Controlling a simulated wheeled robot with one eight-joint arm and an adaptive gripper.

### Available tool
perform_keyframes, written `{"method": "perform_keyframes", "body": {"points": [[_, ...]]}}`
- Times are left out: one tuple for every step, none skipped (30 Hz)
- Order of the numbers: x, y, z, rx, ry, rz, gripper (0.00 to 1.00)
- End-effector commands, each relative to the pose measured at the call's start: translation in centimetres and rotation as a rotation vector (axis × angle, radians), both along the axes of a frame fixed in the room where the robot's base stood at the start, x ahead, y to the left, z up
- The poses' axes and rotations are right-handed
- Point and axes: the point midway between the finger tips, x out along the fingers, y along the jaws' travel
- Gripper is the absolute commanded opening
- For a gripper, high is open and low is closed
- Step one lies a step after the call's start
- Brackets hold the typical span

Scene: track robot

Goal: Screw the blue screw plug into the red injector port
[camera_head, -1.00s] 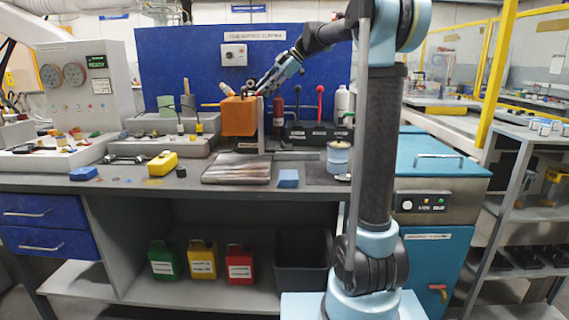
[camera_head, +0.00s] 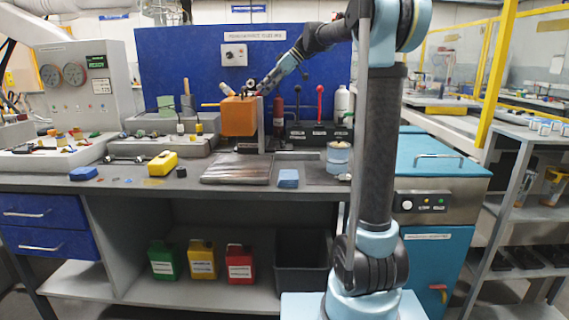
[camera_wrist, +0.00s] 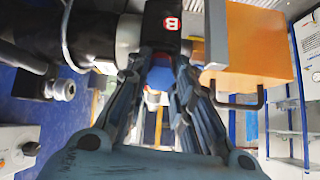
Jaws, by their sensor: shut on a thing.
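In the head view my gripper (camera_head: 248,88) is at the top right of an orange box (camera_head: 239,117) on the workbench. In the wrist view the fingers of my gripper (camera_wrist: 163,62) come together around a small blue piece (camera_wrist: 154,98), which looks like the blue screw plug; the fingers cover most of it. A black part (camera_wrist: 164,24) with a red marked square is just beyond the fingertips. I cannot make out the red injector port clearly, nor whether the plug touches it.
The orange box and its grey upright plate (camera_wrist: 216,35) are close on the right of my fingers in the wrist view. On the bench stand a red bottle (camera_head: 278,113), a grey-blue can (camera_head: 338,158) and a yellow block (camera_head: 162,164).

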Motion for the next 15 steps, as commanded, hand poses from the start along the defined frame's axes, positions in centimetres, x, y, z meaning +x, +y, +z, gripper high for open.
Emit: {"method": "perform_keyframes", "body": {"points": [[-0.08, -0.03, -0.13, -0.002, 0.034, -0.032, 0.00], [-0.08, -0.03, -0.13, -0.001, 0.056, -0.054, 0.00], [-0.07, -0.02, -0.14, 0.000, 0.086, -0.084, 0.00], [-0.07, -0.02, -0.14, 0.000, 0.108, -0.106, 0.00], [-0.08, -0.03, -0.14, 0.001, 0.130, -0.128, 0.00], [-0.08, -0.02, -0.15, 0.002, 0.160, -0.157, 0.00], [-0.08, -0.02, -0.15, 0.003, 0.181, -0.178, 0.00], [-0.08, -0.02, -0.15, 0.003, 0.202, -0.200, 0.00], [-0.09, -0.01, -0.16, 0.004, 0.228, -0.225, 0.00], [-0.09, -0.01, -0.16, 0.005, 0.245, -0.242, 0.00], [-0.09, -0.01, -0.16, 0.005, 0.259, -0.256, 0.00], [-0.09, -0.01, -0.16, 0.005, 0.274, -0.272, 0.00], [-0.09, 0.00, -0.16, 0.006, 0.284, -0.281, 0.00], [-0.09, 0.00, -0.16, 0.006, 0.289, -0.286, 0.00], [-0.09, 0.00, -0.16, 0.006, 0.294, -0.291, 0.00]]}}
